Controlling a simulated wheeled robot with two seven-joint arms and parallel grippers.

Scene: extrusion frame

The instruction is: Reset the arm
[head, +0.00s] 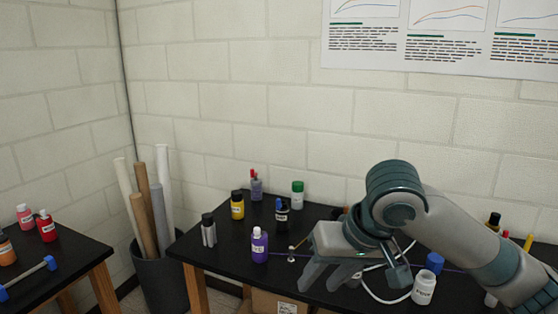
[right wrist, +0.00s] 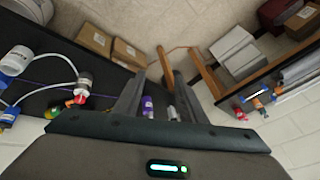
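My right arm comes in from the right in the head view, over the black table (head: 219,262). Its right gripper (head: 322,284) points downward near the table's front edge, with its two fingers apart. In the right wrist view the same gripper (right wrist: 158,92) shows a clear gap between its fingers and nothing gripped. A purple bottle (right wrist: 147,103) shows beyond that gap. In the head view this purple bottle (head: 260,245) stands upright to the left of the gripper, apart from it. My left gripper is not in view.
A yellow bottle (head: 237,205), a green-capped bottle (head: 297,195) and a white jar (head: 423,288) stand on the table around the arm. A thin white tube curves beneath the arm. A dark bin (head: 160,280) with rolls stands left. Cardboard boxes (right wrist: 94,39) sit on the floor.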

